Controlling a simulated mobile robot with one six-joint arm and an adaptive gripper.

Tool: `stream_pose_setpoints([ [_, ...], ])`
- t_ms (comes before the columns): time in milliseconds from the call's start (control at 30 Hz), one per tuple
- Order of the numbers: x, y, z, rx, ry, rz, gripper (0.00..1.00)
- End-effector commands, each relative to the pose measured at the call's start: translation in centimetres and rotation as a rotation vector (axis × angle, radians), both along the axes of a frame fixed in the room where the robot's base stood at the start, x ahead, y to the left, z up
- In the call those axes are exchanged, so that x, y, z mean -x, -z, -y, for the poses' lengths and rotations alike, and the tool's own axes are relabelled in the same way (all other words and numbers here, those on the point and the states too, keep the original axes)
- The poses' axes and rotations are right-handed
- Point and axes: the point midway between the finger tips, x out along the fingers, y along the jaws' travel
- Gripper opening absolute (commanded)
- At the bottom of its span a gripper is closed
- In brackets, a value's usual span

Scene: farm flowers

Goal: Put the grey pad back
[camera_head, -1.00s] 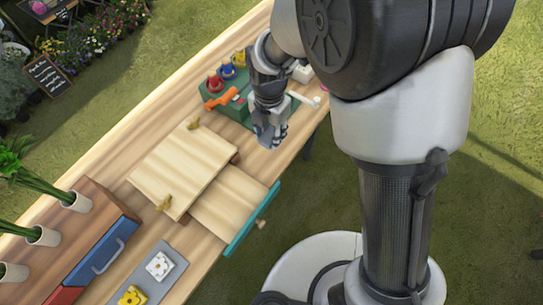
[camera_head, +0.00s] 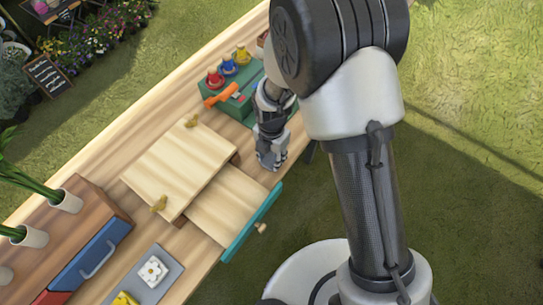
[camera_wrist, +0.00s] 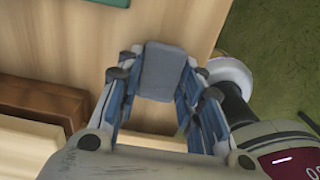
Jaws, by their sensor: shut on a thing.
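My gripper (camera_head: 269,162) is over the tabletop between the green box and the open drawer. In the wrist view its blue-grey fingers (camera_wrist: 156,92) are closed on the sides of a small grey pad (camera_wrist: 162,70). The pad is a flat, rounded rectangle, held over or close to the wooden table; the gap beneath it cannot be judged. In the head view the pad is hidden by the gripper.
A green box (camera_head: 246,88) with coloured knobs and an orange handle stands beyond my gripper. The pale wooden box (camera_head: 180,165) has its teal-fronted drawer (camera_head: 252,222) pulled out. A grey tray (camera_head: 134,287) with flower blocks lies nearer. The table edge is close.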

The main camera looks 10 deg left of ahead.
Motion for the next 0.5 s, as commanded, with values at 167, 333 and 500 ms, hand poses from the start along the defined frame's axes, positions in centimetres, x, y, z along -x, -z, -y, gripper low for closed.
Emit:
stream_pose_setpoints([
  [167, -0.01, 0.04, -0.01, 0.0, 0.0, 0.0, 0.15],
  [333, 0.0, 0.25, 0.0, 0.0, 0.0, 0.0, 0.4],
  [500, 0.0, 0.23, 0.0, 0.0, 0.0, 0.0, 0.51],
])
